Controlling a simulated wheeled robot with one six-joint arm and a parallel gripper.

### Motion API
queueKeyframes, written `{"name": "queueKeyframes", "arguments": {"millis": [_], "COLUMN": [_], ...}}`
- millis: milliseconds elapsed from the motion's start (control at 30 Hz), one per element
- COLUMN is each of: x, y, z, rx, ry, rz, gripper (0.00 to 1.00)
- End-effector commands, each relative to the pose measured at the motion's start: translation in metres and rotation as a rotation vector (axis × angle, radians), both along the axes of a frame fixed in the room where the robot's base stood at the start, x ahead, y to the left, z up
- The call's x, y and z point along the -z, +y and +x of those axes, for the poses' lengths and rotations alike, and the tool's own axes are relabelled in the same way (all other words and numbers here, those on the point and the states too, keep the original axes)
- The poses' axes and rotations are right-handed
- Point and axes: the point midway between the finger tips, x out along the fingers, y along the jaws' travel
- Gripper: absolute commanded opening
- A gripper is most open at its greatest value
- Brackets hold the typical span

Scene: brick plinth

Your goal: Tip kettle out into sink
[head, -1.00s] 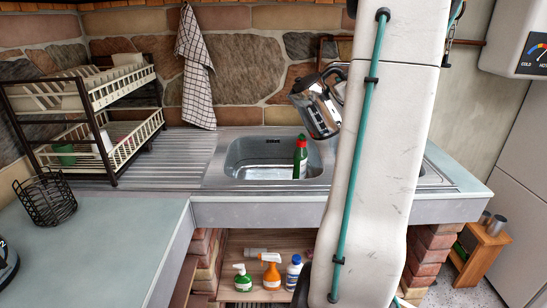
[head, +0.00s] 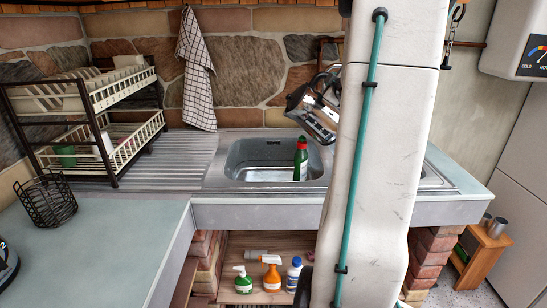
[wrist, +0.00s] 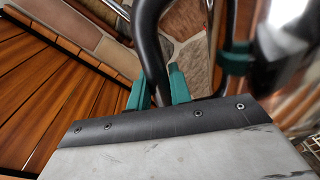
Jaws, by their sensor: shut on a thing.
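In the head view my arm hides the gripper and part of the kettle's right side. The steel sink (head: 245,158) is set into the counter below. I cannot see any water leaving the kettle.
A green bottle with a red cap (head: 300,160) stands in the basin below the kettle. A dish rack (head: 85,120) is at the left, beside the ribbed drainer (head: 180,160). A checked towel (head: 196,75) hangs on the stone wall. A wire basket (head: 45,200) stands on the left counter.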

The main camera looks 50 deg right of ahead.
Motion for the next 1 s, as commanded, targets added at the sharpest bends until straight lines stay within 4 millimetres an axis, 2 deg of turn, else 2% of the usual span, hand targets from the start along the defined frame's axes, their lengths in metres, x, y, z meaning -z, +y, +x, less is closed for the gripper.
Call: {"name": "queueKeyframes", "arguments": {"millis": [1000], "x": [-0.0047], "y": [0.0104], "z": [0.0093], "rx": [-0.002], "ry": [0.063], "rz": [-0.074], "gripper": [0.00]}}
